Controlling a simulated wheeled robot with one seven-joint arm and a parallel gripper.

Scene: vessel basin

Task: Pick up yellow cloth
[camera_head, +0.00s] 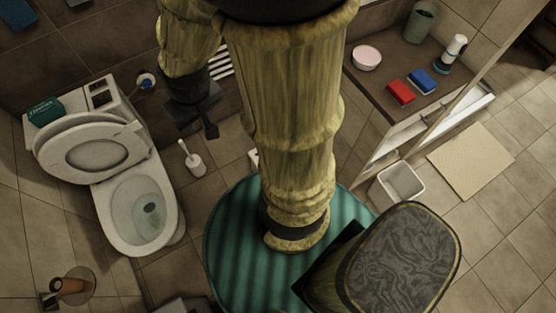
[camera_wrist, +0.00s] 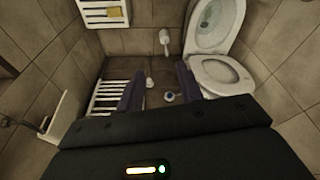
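A small yellow patch, which looks like the yellow cloth (camera_wrist: 113,12), lies on a white slatted rack (camera_wrist: 95,20) at the top left of the wrist view. I cannot make out its folds. I do not see the cloth in the head view. My gripper (camera_wrist: 158,88) shows in the wrist view with its two dark fingers wide apart and nothing between them. The cloth is well beyond the fingers, up and to the left. In the head view my gripper (camera_head: 204,119) hangs near the back wall, right of the toilet, partly hidden by my arm.
A toilet (camera_head: 140,210) with its lid up stands at the left. A toilet brush (camera_head: 194,162) stands on the floor beside it. A counter (camera_head: 385,65) at the right holds red and blue items. A white bin (camera_head: 397,183) stands below it.

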